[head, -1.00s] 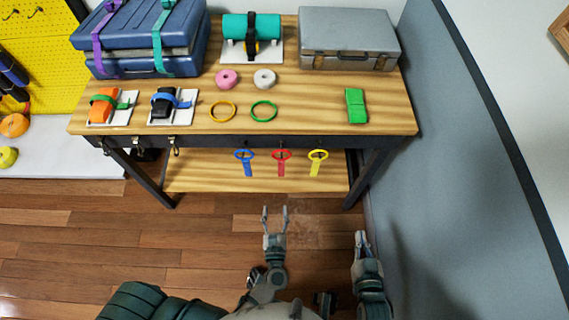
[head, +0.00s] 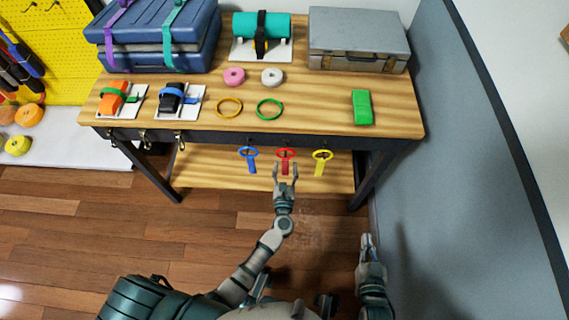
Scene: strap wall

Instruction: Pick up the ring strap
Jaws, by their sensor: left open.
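Three ring straps hang from the front edge of the table: a blue one (head: 251,167), a red one (head: 285,154) and a yellow one (head: 320,169). Each has a round loop on top and a short tail below. My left gripper (head: 285,171) is open, its fingers pointing at the table. In the picture its fingertips lie either side of the red strap's tail, just below the loop. I cannot tell whether they are at the same depth as the strap. My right gripper (head: 367,242) hangs low by the grey wall, away from the straps; its jaw opening is unclear.
The wooden table (head: 330,108) holds a yellow ring (head: 229,116), a green ring (head: 281,103), a green folded strap (head: 362,107), tape rolls and cases. Metal clips (head: 180,138) hang at its front left. A lower shelf (head: 220,182) lies behind the straps. A grey wall (head: 455,200) bounds the right.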

